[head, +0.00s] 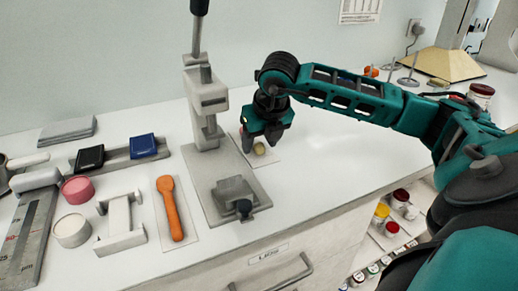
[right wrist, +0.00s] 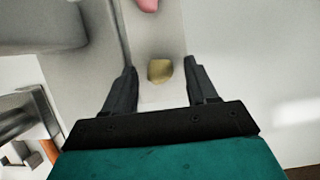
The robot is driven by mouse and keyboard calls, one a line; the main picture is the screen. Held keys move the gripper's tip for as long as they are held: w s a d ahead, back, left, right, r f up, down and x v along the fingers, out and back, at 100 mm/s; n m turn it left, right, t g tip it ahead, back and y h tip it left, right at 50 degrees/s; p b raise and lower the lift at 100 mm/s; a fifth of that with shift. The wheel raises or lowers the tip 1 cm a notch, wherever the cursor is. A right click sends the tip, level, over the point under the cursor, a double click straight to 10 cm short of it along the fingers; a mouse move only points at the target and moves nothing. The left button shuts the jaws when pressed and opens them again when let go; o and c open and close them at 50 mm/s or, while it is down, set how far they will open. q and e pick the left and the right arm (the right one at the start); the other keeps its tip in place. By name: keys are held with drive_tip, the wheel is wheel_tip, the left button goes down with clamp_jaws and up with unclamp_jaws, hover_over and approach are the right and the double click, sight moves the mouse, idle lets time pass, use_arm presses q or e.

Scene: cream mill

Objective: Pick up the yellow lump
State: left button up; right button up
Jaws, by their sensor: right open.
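The yellow lump (head: 260,149) is small and rounded and lies on a pale sheet on the white bench, just right of the grey press. It also shows in the right wrist view (right wrist: 160,70), ahead of and between the two fingers. My right gripper (head: 263,143) points down close above the lump. In the right wrist view my right gripper (right wrist: 165,84) is open, with a finger on each side and nothing held. A pink lump (right wrist: 148,5) shows beyond the yellow one, cut by the top edge. My left gripper is not in view.
The grey press (head: 206,105) with its upright handle stands close left of my right gripper. An orange spoon (head: 170,208), a pink pot (head: 78,189) and a cream pot (head: 72,230) are farther left. The bench front right of the press is clear.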

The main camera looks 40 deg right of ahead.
drive_tip(key=c, duration=0.8)
